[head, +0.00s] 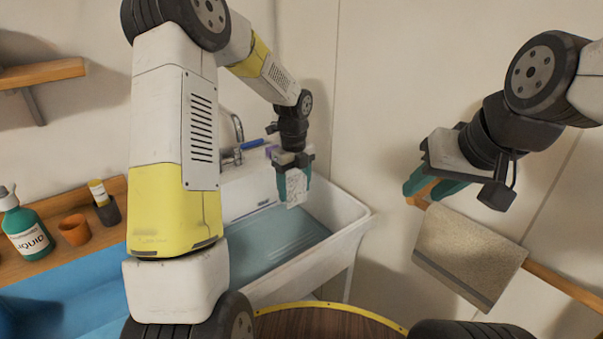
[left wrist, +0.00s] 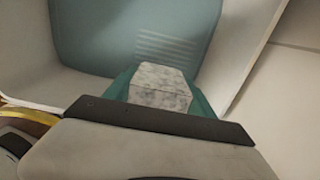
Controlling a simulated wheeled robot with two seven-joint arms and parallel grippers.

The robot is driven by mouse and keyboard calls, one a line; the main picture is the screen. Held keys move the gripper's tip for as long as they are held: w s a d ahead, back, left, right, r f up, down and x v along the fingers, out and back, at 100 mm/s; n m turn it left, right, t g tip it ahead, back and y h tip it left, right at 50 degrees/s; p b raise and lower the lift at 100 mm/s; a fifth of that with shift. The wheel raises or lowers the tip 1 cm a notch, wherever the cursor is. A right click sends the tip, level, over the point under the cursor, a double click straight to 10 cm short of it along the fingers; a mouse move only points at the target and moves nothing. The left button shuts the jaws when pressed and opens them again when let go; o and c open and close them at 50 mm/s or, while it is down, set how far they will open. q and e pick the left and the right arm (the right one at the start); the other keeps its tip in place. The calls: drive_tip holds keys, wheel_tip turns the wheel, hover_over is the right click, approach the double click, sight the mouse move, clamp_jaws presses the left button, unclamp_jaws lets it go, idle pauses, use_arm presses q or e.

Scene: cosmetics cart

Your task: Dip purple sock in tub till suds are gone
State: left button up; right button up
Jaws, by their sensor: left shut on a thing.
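My left gripper (head: 294,180) is shut on a pale grey-white speckled block-like piece (head: 296,192), held above the white tub (head: 352,228). The held piece shows between the teal fingers in the left wrist view (left wrist: 160,86); no purple shows on it, so I cannot tell whether it is the sock under suds. The tub holds blue-grey water (head: 262,243), and the piece looks clear of it. A small purple thing (head: 271,150) sits at the tub's back edge, partly hidden. My right gripper (head: 434,187) is open, with its teal fingers apart near the wall rail.
A beige towel (head: 468,252) hangs on a wooden wall rail (head: 560,282) at right. A tap (head: 238,128) stands behind the tub. A green liquid bottle (head: 25,228) and an orange cup (head: 75,230) stand on a wooden shelf at left, above a blue basin (head: 65,295).

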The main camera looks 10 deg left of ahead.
use_arm(q)
drive_tip(key=shift+f, duration=10.5)
drive_tip(key=shift+w+d, duration=0.25)
drive_tip(key=shift+d, duration=0.05)
drive_tip(key=shift+s+a, duration=0.1)
drive_tip(key=shift+a, duration=0.05)
drive_tip(key=shift+s+a, duration=0.15)
drive_tip(key=shift+w+d, duration=0.25)
drive_tip(key=shift+s+a, duration=0.25)
drive_tip(key=shift+w+d, duration=0.3)
drive_tip(key=shift+r, duration=0.1)
